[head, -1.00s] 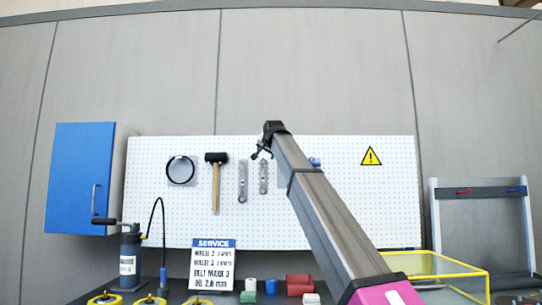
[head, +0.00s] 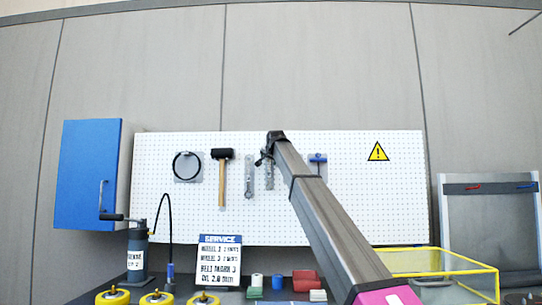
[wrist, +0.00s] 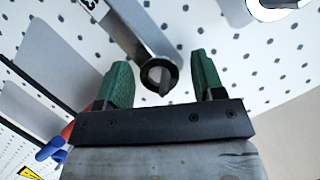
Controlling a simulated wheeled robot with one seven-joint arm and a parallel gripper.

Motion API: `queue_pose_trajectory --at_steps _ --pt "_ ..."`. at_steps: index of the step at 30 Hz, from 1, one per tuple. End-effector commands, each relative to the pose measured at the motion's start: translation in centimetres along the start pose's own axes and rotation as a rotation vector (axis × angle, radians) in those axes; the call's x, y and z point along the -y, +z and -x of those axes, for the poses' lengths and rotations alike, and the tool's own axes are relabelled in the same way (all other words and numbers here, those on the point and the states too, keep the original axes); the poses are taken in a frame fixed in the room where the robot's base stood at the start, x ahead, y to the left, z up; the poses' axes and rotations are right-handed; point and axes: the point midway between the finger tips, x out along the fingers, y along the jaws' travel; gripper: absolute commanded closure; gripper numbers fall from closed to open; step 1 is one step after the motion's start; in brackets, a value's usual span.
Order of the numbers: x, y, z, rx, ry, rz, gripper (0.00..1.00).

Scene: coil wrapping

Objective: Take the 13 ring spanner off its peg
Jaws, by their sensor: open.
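Two grey spanners hang side by side on the white pegboard (head: 350,215), a left one (head: 249,178) and a right one (head: 269,183). My gripper (head: 266,157) is at the top of the right spanner in the head view and partly hides it. In the wrist view, my gripper (wrist: 164,82) has its green fingers open, one on each side of this spanner's ring end (wrist: 146,72). A peg (wrist: 165,87) shows through the ring. The gap on both sides looks clear. A label is cut off at the frame edge, so I cannot read its full size mark.
A blue-handled tool (head: 318,158) hangs right of my arm, a mallet (head: 222,175) and a black ring (head: 174,166) to the left. A yellow-framed case (head: 440,271) stands on the bench below.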

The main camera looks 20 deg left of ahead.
Motion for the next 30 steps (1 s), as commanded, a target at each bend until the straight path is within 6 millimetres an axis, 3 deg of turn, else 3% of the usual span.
queue_pose_trajectory --at_steps 9,14,19,20,21,22,30 --pt "-0.01 0.02 -0.38 0.0 0.0 0.0 0.38" --pt "0.0 0.03 -0.36 0.0 0.0 0.0 0.89" --pt "-0.04 0.07 -0.36 0.001 0.001 0.0 0.9" --pt "-0.04 0.08 -0.36 0.001 0.001 0.0 0.75" --pt "-0.05 0.09 -0.37 0.002 0.001 0.0 0.88" --pt "-0.06 0.09 -0.36 0.002 0.001 0.0 0.93" --pt "0.01 -0.04 -0.31 0.002 0.002 0.0 0.94"
